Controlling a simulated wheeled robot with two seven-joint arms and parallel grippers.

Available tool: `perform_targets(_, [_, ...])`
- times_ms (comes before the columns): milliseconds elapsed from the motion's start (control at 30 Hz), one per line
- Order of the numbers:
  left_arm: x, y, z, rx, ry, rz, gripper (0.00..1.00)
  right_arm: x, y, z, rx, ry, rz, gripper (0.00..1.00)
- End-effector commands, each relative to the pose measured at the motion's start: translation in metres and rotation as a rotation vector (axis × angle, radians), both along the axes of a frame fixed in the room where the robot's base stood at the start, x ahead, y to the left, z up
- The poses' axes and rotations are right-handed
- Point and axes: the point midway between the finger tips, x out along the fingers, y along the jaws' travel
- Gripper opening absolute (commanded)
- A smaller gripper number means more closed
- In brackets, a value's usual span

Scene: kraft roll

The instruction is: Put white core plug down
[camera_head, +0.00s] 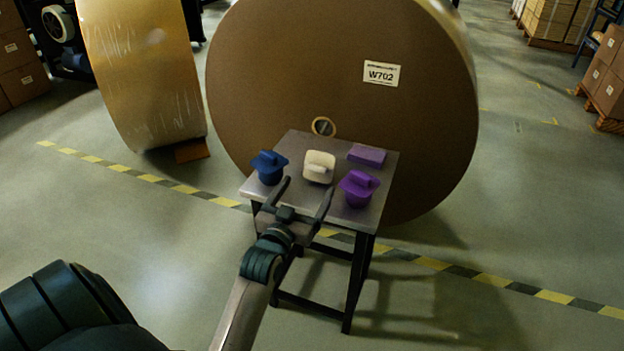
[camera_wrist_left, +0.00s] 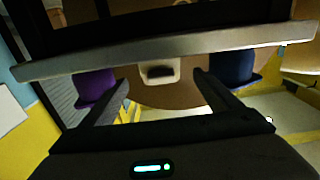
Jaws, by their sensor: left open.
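The white core plug (camera_head: 319,167) sits on the small grey table (camera_head: 301,143), between the blue plug and the purple plug. My left gripper (camera_head: 306,188) is open and empty at the near edge of the table, its two fingers pointing at the white plug with a gap to it. In the left wrist view the white plug (camera_wrist_left: 160,73) shows beyond and between the open fingers (camera_wrist_left: 161,82), partly hidden by the table's edge. My right gripper is not in view.
On the table are a blue plug (camera_head: 269,167), a purple plug (camera_head: 358,188) and a flat purple block (camera_head: 367,155). A big brown kraft roll (camera_head: 300,70) labelled W702 stands right behind the table. Another roll (camera_head: 140,75) stands back left.

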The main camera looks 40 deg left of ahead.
Motion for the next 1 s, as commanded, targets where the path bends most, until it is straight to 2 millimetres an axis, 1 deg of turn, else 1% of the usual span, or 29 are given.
perform_targets(100, [-0.011,-0.003,0.000,0.000,0.000,0.000,0.84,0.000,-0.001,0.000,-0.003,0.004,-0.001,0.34])
perform_targets(233, [-0.016,-0.004,0.000,0.000,0.000,0.000,0.84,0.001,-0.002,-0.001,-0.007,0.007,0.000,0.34])
perform_targets(700, [-0.017,-0.004,0.000,0.001,0.000,0.000,0.84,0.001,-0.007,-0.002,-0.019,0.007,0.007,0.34])
perform_targets(1000, [-0.017,-0.004,0.000,0.001,0.000,0.000,0.84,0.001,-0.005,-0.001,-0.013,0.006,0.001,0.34])
